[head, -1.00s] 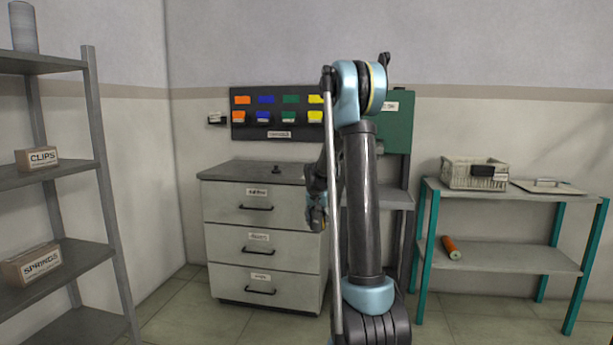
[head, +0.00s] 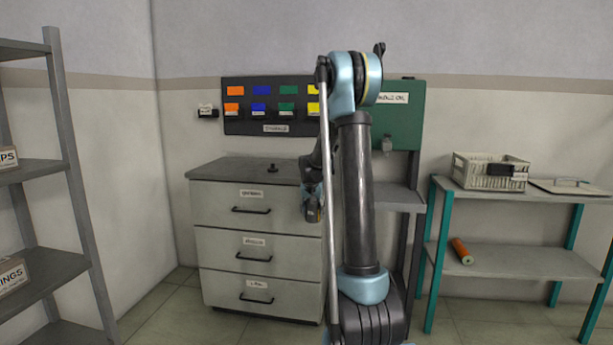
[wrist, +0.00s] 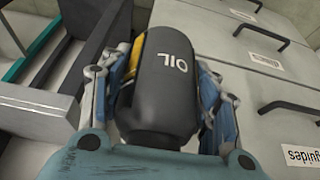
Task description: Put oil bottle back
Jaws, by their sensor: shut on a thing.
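The oil bottle (wrist: 165,82) is dark grey with "OIL" in white letters and fills the middle of the wrist view. My gripper (wrist: 168,70) is shut on it, with blue fingers on both sides. In the head view my gripper (head: 313,206) hangs in front of the right side of the drawer cabinet, partly behind my arm; the bottle is hard to make out there. A green wall panel (head: 405,125) stands behind my arm, with a white label (head: 393,98) ending in "OIL", partly hidden.
The grey drawer cabinet (head: 255,205) stands below a board of coloured bins (head: 268,130). A grey shelf (head: 392,197) sits beside it. At right, a teal-legged table (head: 520,195) holds a basket (head: 490,172); an orange cylinder (head: 461,251) lies below. A rack (head: 75,170) stands at left.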

